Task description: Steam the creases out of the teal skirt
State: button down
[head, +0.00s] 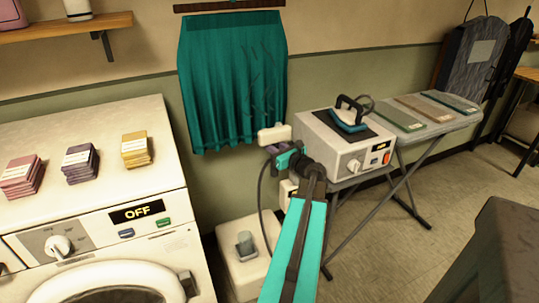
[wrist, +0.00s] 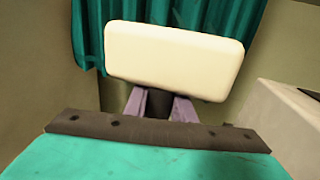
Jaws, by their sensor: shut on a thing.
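The teal skirt (head: 222,85) hangs from a dark rail on the wall, with dark crease lines on its right half. It also shows behind the steamer head in the wrist view (wrist: 88,40). My gripper (head: 284,157) is shut on the handle of the cream steamer head (head: 274,133), near the skirt's lower right edge. In the wrist view the steamer head (wrist: 173,60) hides part of the skirt, and my fingers (wrist: 158,106) grip below it. I cannot tell whether it touches the cloth. The cream steamer base (head: 245,275) stands on the floor, with a dark hose rising from it.
A washer (head: 90,130) with folded cloth stacks on top stands at left. An iron (head: 349,118) sits on a station (head: 325,138) beside an ironing board (head: 455,120) with folded cloths. A dark garment (head: 472,65) hangs farther right. A dark surface fills the lower right corner.

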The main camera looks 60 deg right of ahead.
jog(key=shift+s+f+b, duration=0.1)
jog(key=shift+f+b, duration=0.2)
jog(key=shift+f, duration=0.45)
jog(key=shift+d, duration=0.2)
